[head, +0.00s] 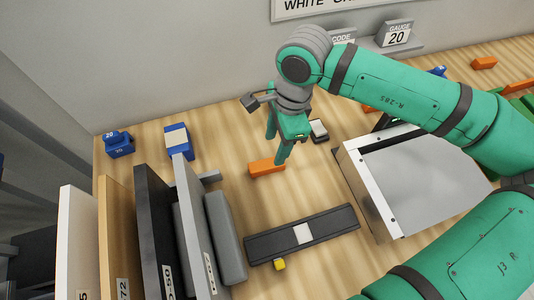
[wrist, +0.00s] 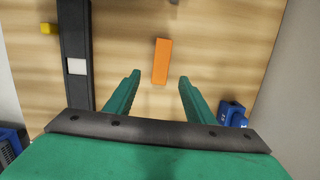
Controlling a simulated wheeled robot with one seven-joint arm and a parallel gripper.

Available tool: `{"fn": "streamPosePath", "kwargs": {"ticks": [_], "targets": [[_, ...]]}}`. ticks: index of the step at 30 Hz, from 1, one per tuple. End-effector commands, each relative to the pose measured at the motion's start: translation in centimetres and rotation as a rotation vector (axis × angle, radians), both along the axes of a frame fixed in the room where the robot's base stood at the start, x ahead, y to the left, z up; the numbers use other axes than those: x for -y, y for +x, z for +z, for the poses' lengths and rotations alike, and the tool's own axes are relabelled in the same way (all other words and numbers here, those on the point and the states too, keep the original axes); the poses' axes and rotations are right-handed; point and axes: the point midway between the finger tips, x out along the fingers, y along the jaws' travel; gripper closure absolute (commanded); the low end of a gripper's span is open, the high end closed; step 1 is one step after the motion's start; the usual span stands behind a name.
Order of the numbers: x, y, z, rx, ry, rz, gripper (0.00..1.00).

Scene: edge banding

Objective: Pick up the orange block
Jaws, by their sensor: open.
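The orange block (head: 266,167) lies flat on the wooden table in the head view, just below my gripper (head: 276,145). In the wrist view the orange block (wrist: 161,61) lies ahead of the fingertips, within the sideways span of the gap between them. My gripper (wrist: 158,76) is open and empty, its two green fingers spread apart. I cannot tell the exact height of the fingertips above the table. In the head view a finger partly overlaps the right end of the block.
A dark bar with a white patch (head: 303,234) lies nearby, with a small yellow block (head: 279,264) beside it. A grey-topped box (head: 425,180) stands right. Upright panels (head: 115,240) stand left. Blue items (head: 119,143) sit at the back left. Bare table surrounds the block.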

Motion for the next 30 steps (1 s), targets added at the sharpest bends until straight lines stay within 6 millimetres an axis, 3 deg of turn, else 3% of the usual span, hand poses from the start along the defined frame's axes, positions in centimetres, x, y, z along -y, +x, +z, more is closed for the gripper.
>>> {"fn": "streamPosePath", "kwargs": {"ticks": [6, 14, 24, 30], "targets": [[-0.6, -0.2, -3.2, -0.003, 0.001, 0.000, 0.51], [-0.9, -0.2, -5.0, -0.001, 0.001, 0.001, 0.51], [-1.7, -0.3, -9.2, -0.003, 0.001, -0.003, 0.51], [-1.7, -0.3, -9.8, -0.001, 0.000, -0.005, 0.51]]}}
